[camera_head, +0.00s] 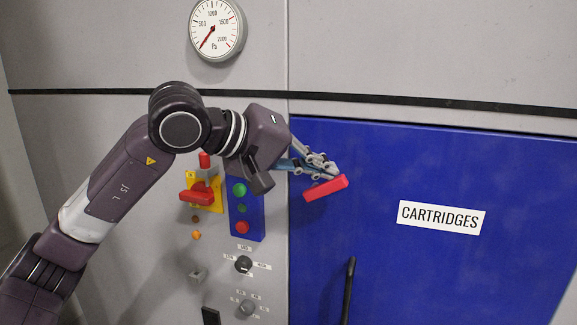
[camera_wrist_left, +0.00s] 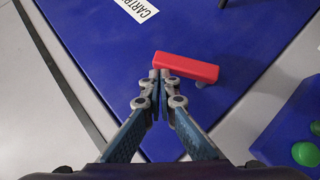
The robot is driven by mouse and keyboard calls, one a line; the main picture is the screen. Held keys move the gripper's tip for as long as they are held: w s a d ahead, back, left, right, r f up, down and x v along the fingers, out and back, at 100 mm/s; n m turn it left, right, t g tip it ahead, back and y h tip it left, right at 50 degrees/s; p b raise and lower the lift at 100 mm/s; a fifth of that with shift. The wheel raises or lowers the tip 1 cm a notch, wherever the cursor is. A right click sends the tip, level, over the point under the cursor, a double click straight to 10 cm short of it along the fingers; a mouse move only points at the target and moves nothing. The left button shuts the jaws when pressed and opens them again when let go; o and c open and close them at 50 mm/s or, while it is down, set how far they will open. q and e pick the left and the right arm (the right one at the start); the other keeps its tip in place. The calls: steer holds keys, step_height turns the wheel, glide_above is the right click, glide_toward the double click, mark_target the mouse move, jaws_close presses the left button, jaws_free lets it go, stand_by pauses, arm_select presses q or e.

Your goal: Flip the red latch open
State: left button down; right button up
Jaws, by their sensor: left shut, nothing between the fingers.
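The red latch (camera_head: 326,188) is a red bar at the left edge of the blue door, tilted up to the right in the head view. In the left wrist view the red latch (camera_wrist_left: 187,67) lies across the blue panel just beyond my fingertips. My left gripper (camera_head: 336,172) is shut and empty, its tips at the upper side of the bar, touching it or very close. In the left wrist view the left gripper (camera_wrist_left: 160,76) has its fingertips together at the bar's left end. My right gripper is not in view.
The blue door (camera_head: 480,270) has a CARTRIDGES label (camera_head: 441,217) and a black handle (camera_head: 348,290). Left of it are a blue button box (camera_head: 245,222), a yellow-backed red switch (camera_head: 203,192) and knobs (camera_head: 243,264). A pressure gauge (camera_head: 215,29) is above.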

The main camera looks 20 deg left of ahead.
mark_target(340, 184)
arm_select(q)
steer(key=shift+d+f+m+y, duration=0.45)
steer(key=shift+d+m+y, duration=0.3)
steer(key=shift+y, duration=0.45)
steer(key=shift+s+d+f+m+g+y, duration=0.1)
steer(key=shift+d+f+m+g+y, duration=0.2)
steer(key=shift+d+f+y, duration=0.15)
steer(key=shift+d+f, duration=0.1)
steer(key=shift+f, duration=0.15)
